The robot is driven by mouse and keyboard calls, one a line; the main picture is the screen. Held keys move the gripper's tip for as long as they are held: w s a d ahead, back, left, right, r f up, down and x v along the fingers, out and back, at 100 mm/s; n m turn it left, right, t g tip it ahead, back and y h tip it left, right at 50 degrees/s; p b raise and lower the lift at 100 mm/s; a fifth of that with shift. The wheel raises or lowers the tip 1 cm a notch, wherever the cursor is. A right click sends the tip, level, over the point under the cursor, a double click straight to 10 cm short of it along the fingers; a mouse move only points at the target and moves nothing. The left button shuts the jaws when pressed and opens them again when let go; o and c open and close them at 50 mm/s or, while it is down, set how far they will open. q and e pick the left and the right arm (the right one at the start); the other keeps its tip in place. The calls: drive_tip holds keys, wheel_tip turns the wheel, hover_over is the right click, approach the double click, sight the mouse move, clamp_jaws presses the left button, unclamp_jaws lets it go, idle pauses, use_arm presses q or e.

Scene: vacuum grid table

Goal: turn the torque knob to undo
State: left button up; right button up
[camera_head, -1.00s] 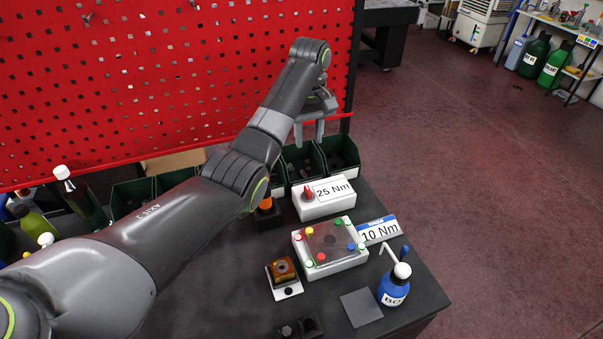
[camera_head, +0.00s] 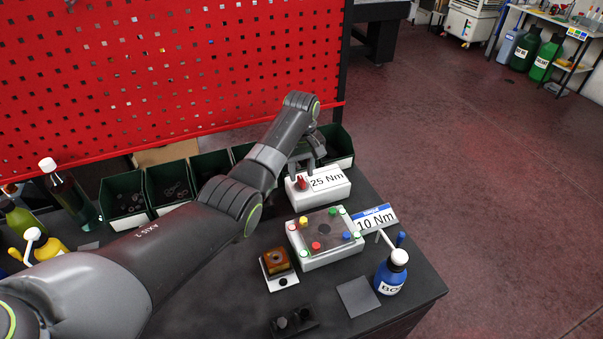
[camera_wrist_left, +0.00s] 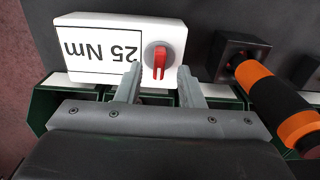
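The torque knob (camera_head: 303,182) is red and sits on a white box (camera_head: 325,196) labelled "25 Nm". It also shows in the left wrist view (camera_wrist_left: 158,58), on a grey round base, with its handle running up and down in the picture. My left gripper (camera_head: 307,163) is above the box in the head view. In the left wrist view its two fingers (camera_wrist_left: 158,80) are apart, one on each side of the knob's near end, with gaps to both; I see no contact. A card reading "10 Nm" (camera_head: 375,219) stands in front of the box. My right gripper is not in view.
An orange and black handle (camera_wrist_left: 270,95) in a dark holder lies beside the box in the wrist view. Green bins (camera_head: 167,187) stand behind. A white fixture with coloured knobs (camera_head: 323,261) and a blue bottle (camera_head: 391,274) are nearer the front.

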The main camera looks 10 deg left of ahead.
use_arm(q)
drive_tip(key=shift+f, duration=1.1)
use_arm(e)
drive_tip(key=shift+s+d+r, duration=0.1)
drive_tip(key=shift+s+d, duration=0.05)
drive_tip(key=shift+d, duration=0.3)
use_arm(q)
clamp_jaws()
drive_tip(key=shift+r, duration=0.1)
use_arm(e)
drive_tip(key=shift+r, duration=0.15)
